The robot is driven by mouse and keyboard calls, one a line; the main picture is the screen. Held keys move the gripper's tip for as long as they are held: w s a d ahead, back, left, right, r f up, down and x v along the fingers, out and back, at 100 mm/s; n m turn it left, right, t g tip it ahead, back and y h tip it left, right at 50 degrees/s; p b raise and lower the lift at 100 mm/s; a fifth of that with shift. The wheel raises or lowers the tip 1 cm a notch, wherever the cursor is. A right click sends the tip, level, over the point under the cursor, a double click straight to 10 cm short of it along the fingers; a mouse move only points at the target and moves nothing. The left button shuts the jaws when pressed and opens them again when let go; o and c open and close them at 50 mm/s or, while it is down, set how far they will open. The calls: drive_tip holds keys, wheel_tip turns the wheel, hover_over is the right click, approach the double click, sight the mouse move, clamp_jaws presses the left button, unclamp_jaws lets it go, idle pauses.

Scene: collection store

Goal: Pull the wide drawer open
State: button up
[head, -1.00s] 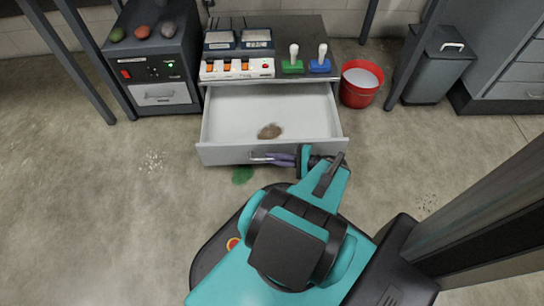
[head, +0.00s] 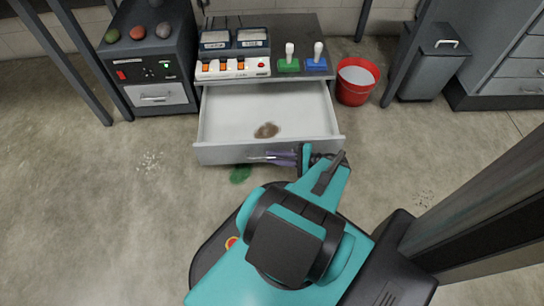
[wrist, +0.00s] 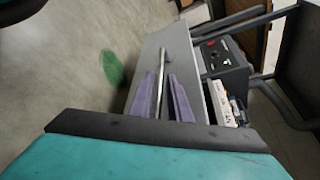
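The wide drawer (head: 214,155) of the grey bench stands pulled well out, its pale inside showing. A brown, roundish thing (head: 266,130) lies on its floor. My gripper (head: 275,157) is at the drawer's front, by the bar handle (head: 257,158). In the wrist view, the purple fingers of my gripper (wrist: 161,75) stand on either side of the handle (wrist: 164,57), with a small gap showing around the bar. The drawer's front (wrist: 150,50) shows beside them. My arm hides the right part of the front in the head view.
A red bucket (head: 354,94) stands right, a dark cabinet (head: 150,60) left.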

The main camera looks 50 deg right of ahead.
drive_tip(key=p+v, duration=0.3)
drive_tip(key=v, duration=0.9)
drive_tip(key=shift+s+d+p, duration=0.15)
drive_tip(key=shift+s+p, duration=0.05)
drive_tip(key=shift+p, duration=0.2)
drive_tip(key=shift+r, duration=0.2)
drive_tip(key=w+a+r+n+g+y+p, duration=0.4)
drive_tip(key=w+a+r+p, duration=0.3)
drive_tip(key=a, duration=0.4)
drive_tip(key=w+a+r+n+g+y+p, duration=0.35)
drive_tip(key=w+a+r+g+p, duration=0.2)
drive_tip(key=w+a, duration=0.45)
drive_tip(key=s+a+r+n+g+h+p, duration=0.25)
drive_tip(key=a+g+p, duration=0.2)
drive_tip(key=a, duration=0.25)
drive_tip(key=s+a+r+n+g+h+p, duration=0.2)
drive_tip(key=s+a+n+g+h+p, duration=0.15)
drive_tip(key=a+p, duration=0.35)
drive_tip(key=s+a+r+n+g+h+p, duration=0.2)
drive_tip(key=s+a+r+n+g+p, duration=0.15)
drive_tip(key=a, duration=0.45)
drive_tip(key=d+f+n+t+h+p, duration=0.1)
drive_tip(key=d+f+n+h+p, duration=0.1)
drive_tip(key=d+h, duration=0.4)
drive_tip(key=shift+s+d+p, duration=0.2)
drive_tip(key=shift+d+p, duration=0.2)
drive_tip(key=shift+d, duration=0.1)
